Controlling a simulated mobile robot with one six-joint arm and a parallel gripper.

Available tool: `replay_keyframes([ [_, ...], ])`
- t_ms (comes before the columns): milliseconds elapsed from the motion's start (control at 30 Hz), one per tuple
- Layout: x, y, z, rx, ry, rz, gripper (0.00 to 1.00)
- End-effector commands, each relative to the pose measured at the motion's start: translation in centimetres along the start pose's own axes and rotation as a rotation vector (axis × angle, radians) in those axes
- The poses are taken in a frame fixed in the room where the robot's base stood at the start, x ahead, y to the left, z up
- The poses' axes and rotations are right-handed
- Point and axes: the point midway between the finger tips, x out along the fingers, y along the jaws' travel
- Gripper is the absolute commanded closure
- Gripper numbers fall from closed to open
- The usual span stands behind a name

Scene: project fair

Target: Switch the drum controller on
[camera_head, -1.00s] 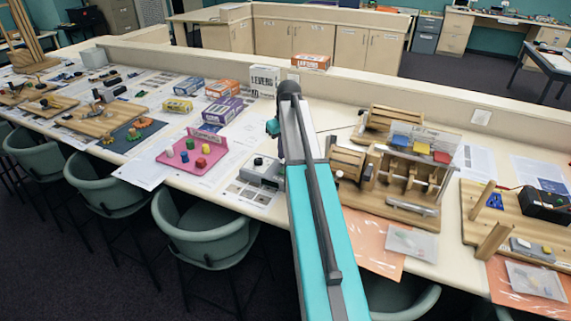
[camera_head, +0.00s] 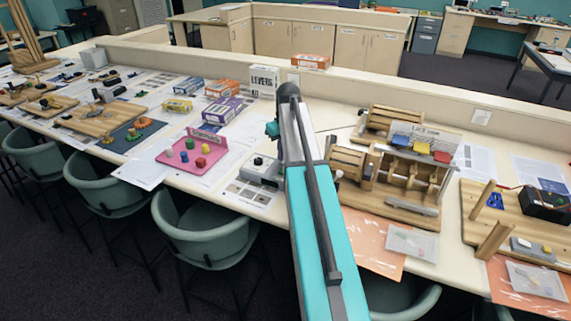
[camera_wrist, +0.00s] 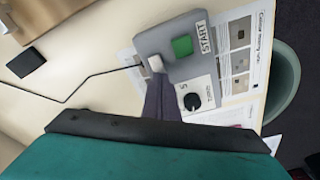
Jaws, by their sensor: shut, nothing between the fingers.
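The drum controller (camera_head: 262,171) is a grey box on the bench, just left of my arm in the head view. In the wrist view the controller (camera_wrist: 178,47) shows a green button (camera_wrist: 182,46) beside a START label, and a black knob (camera_wrist: 193,101) on a white dial plate. A small white piece (camera_wrist: 156,63) sits at the controller's edge, where a dark cable meets it. My gripper (camera_wrist: 160,76) is shut and empty. Its dark fingertips are at or just over the white piece; I cannot tell whether they touch. The fingers hide part of the controller's near side.
A wooden drum machine (camera_head: 392,180) stands right of my arm. A pink board (camera_head: 192,158) with coloured pegs lies left of the controller. Boxes (camera_head: 222,110) stand behind it. A green chair (camera_head: 205,232) is at the bench's front edge. A black block (camera_wrist: 27,62) lies at the cable's end.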

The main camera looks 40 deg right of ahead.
Motion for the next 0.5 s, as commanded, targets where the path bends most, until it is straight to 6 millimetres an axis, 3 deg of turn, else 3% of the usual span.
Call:
replay_keyframes([
  [500, 0.56, 0.01, 0.11, 0.000, -0.001, 0.000, 1.00],
])
